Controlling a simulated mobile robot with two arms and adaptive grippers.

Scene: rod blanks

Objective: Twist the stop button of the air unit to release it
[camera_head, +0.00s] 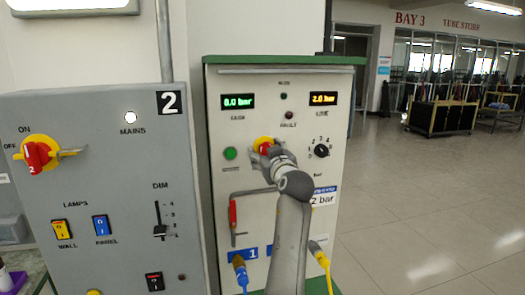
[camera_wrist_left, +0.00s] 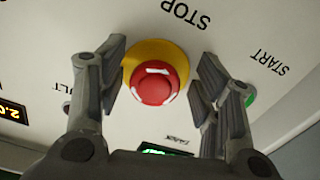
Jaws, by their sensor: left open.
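The air unit (camera_head: 275,205) is a pale cabinet with a green top edge in the head view. Its red stop button (camera_head: 265,147) sits on a yellow round plate on the cabinet's front, partly hidden by my left gripper (camera_head: 268,157). In the left wrist view the stop button (camera_wrist_left: 155,84) shows whole, with white marks on its face. My left gripper (camera_wrist_left: 162,60) is open there, with one finger on each side of the button. Gaps show between the fingers and the button. My right gripper is in neither view.
A green start button (camera_head: 230,153) is left of the stop button, and a black dial (camera_head: 321,150) is right of it. A red-handled lever (camera_head: 233,214) and hose fittings are below. A grey electrical panel (camera_head: 100,190) stands close on the left. The floor (camera_head: 430,220) at right is clear.

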